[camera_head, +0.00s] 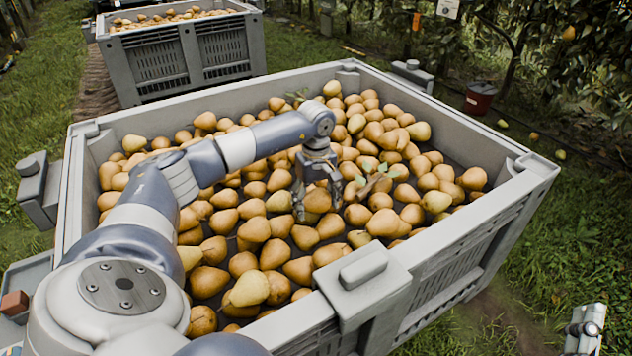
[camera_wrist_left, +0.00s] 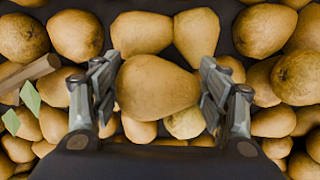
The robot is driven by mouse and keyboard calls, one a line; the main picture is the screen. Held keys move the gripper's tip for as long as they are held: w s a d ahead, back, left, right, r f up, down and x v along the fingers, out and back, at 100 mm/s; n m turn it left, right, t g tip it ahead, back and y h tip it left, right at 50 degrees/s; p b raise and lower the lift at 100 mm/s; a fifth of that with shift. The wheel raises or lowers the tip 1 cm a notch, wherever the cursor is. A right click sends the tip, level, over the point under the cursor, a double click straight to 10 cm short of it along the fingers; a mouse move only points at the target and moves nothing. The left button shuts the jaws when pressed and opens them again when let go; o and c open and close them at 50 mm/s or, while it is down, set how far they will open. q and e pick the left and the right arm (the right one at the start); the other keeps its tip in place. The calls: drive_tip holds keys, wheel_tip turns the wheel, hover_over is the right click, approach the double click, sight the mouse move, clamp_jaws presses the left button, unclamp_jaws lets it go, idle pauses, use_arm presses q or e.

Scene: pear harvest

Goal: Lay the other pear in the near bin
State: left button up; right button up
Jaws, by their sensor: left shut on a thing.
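The near bin (camera_head: 90,190) is a large grey slatted crate holding many yellow-brown pears, with dark floor showing in places. My left gripper (camera_head: 318,205) reaches down inside it, right of the middle, at the level of the pears. It is shut on a pear (camera_head: 317,200). In the left wrist view this pear (camera_wrist_left: 157,87) lies between the two fingers of the left gripper (camera_wrist_left: 160,85), with other pears close around it. I cannot tell whether the held pear touches those below.
A second grey bin (camera_head: 160,65) with pears stands behind at the upper left. A twig with leaves (camera_head: 375,180) lies on the pears beside the gripper. A red bucket (camera_head: 480,97) and a few loose pears (camera_head: 534,136) are on the grass at right, near trees.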

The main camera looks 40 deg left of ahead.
sight(316, 194)
use_arm(q)
drive_tip(key=shift+f, duration=0.15)
idle(0.4)
drive_tip(key=o, duration=1.3)
drive_tip(key=shift+c, duration=0.2)
wheel_tip(316, 194, up, 12)
